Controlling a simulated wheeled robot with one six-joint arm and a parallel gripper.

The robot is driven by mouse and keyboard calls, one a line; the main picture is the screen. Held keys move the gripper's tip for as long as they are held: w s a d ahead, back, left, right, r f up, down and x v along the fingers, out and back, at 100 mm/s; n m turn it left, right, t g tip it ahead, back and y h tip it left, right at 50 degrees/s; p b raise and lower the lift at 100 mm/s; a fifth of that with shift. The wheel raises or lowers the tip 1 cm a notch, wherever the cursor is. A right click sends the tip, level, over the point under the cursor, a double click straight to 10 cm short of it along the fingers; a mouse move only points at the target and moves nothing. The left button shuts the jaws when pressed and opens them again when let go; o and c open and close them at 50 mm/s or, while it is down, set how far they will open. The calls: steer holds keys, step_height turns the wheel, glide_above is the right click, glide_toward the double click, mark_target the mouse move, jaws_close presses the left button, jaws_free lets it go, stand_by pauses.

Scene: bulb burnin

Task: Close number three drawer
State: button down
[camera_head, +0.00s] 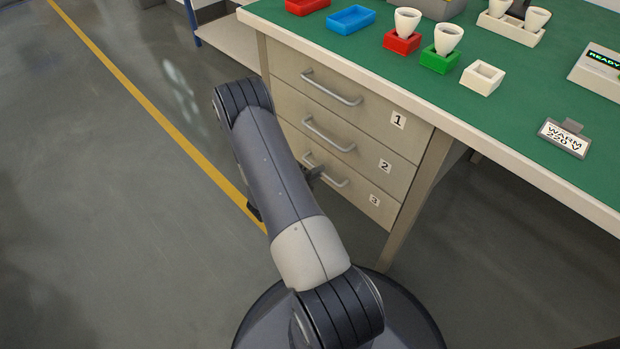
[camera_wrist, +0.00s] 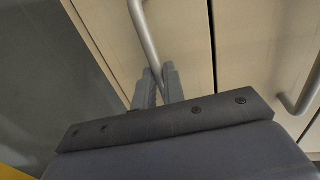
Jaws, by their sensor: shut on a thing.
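The number three drawer (camera_head: 355,197) is the lowest of three drawers under the green bench. Its front looks about level with the drawers above, though my arm hides part of it. Its grey bar handle (camera_head: 335,180) shows beside my arm. In the wrist view the handle (camera_wrist: 146,40) runs down between the two fingers of my gripper (camera_wrist: 159,85). My gripper is shut on that handle. In the head view only a bit of my gripper (camera_head: 314,173) shows at the handle.
Drawers two (camera_head: 345,148) and one (camera_head: 360,104) look shut above. The bench top (camera_head: 480,130) holds red, blue, green and white trays, several with white bulbs, a "WARM" sign (camera_head: 565,137) and a "READY" display (camera_head: 603,60). Floor at left is clear, with a yellow line (camera_head: 150,105).

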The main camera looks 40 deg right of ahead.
steer(key=shift+d, duration=0.2)
steer(key=c, duration=1.5)
jaws_free()
steer(key=shift+d, duration=0.15)
steer(key=p+v, duration=0.2)
steer(key=v, duration=0.9)
steer(key=shift+w+p, duration=0.1)
steer(key=shift+p, duration=0.3)
steer(key=shift+d, duration=0.1)
